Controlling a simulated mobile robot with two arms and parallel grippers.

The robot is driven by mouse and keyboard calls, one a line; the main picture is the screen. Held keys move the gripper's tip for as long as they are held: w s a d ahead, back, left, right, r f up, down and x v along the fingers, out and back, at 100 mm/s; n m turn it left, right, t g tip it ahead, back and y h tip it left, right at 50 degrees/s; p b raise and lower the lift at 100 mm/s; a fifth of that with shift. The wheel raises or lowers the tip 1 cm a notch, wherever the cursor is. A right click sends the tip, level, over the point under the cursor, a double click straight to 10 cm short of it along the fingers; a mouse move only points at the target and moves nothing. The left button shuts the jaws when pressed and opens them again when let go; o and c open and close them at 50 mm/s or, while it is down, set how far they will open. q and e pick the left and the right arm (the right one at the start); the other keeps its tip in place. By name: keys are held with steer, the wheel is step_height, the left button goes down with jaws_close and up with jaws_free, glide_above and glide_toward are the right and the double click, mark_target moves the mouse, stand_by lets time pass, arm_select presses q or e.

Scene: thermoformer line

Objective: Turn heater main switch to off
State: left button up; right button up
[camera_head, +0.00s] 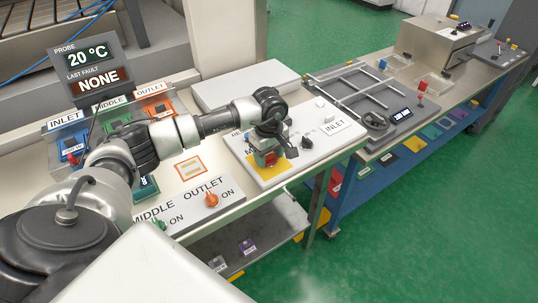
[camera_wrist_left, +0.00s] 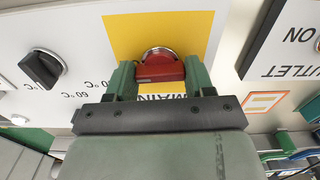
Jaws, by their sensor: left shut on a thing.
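The heater main switch is a red rotary handle (camera_wrist_left: 160,68) on a yellow plate marked MAIN, seen in the left wrist view. In the head view the red handle (camera_head: 269,158) sits on the white heater panel (camera_head: 322,155), partly hidden by my gripper. My left gripper (camera_wrist_left: 158,72) has its two green fingers on either side of the red handle and is shut on it. The handle lies crosswise in the wrist view. Its on and off marks are hidden or cannot be read. My right gripper is not seen.
A black knob (camera_wrist_left: 42,68) with temperature marks is beside the yellow plate. A panel with MIDDLE and OUTLET switches (camera_head: 211,199) stands in front. A display (camera_head: 88,68) reads 20 °C and NONE. A frame rig (camera_head: 360,95) is to the right.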

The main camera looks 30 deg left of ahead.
arm_select(q)
steer(key=n+b, duration=0.2)
steer(key=n, duration=0.1)
steer(key=shift+f+n+b, duration=0.1)
steer(key=shift+n+b, duration=0.2)
steer(key=shift+n, duration=0.1)
steer(key=n+b, duration=0.2)
steer(key=n, duration=0.2)
steer(key=n+b, duration=0.2)
steer(key=n, duration=0.3)
steer(key=shift+r+n+b, duration=0.2)
steer(key=shift+n+b, duration=0.25)
steer(key=shift+n, duration=1.75)
steer(key=o, duration=0.9)
steer(key=shift+o, duration=0.2)
